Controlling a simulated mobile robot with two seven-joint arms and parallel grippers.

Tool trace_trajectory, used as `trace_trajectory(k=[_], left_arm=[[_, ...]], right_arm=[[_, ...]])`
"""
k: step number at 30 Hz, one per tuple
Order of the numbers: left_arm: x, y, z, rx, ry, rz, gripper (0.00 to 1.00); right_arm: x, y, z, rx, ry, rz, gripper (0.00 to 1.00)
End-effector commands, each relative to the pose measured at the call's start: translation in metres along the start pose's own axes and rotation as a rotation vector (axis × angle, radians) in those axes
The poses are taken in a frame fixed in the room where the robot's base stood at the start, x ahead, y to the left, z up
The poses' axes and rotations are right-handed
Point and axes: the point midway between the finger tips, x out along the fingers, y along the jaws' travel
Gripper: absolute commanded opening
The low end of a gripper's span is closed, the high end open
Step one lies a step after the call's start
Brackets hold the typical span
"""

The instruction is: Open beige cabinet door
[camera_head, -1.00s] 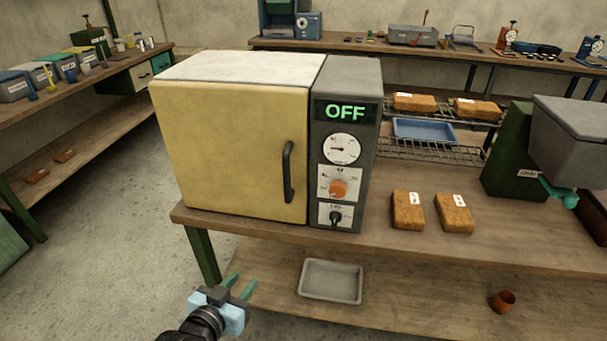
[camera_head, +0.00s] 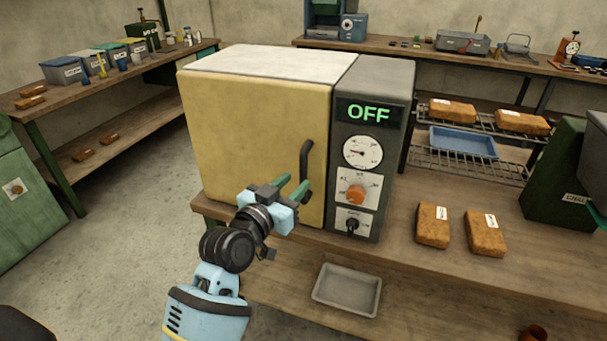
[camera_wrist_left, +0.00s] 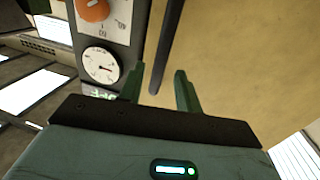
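The beige cabinet door (camera_head: 245,135) is closed on the front of the box-shaped cabinet on the bench. Its dark vertical handle (camera_head: 306,165) sits near the door's right edge. My left gripper (camera_head: 294,188) is in front of the door at the handle's lower part. In the left wrist view the two green fingers (camera_wrist_left: 160,88) are apart, and the handle (camera_wrist_left: 166,45) runs down toward the gap between them. I cannot tell whether the fingers touch it. My right gripper is not in view.
The grey control panel (camera_head: 368,150), showing OFF, is right of the door. Two brown blocks lie on the bench (camera_head: 400,235) to the right. A grey tray (camera_head: 347,290) is on the lower shelf. A green cabinet (camera_head: 25,195) stands at left, with open floor between.

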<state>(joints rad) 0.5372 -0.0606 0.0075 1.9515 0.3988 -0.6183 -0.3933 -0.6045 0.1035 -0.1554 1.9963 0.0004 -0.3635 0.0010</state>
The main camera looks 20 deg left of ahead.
Motion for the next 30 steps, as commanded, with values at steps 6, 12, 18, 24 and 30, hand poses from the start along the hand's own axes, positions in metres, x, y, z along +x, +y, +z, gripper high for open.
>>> trace_trajectory(k=[6, 12, 18, 24, 30], left_arm=[[0.031, 0.0, 0.0, -0.001, 0.0, 0.0, 0.34], [0.045, 0.0, 0.001, 0.0, 0.0, 0.0, 0.34], [0.048, 0.0, 0.001, 0.0, -0.001, 0.0, 0.34], [0.048, 0.0, 0.001, 0.0, -0.001, 0.0, 0.25], [0.048, 0.0, 0.001, 0.0, -0.001, 0.0, 0.0]], right_arm=[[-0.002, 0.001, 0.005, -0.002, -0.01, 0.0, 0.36], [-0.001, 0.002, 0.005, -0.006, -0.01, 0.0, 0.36], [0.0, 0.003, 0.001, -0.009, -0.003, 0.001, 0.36], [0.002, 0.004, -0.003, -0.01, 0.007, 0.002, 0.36], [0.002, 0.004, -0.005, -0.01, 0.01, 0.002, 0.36]])
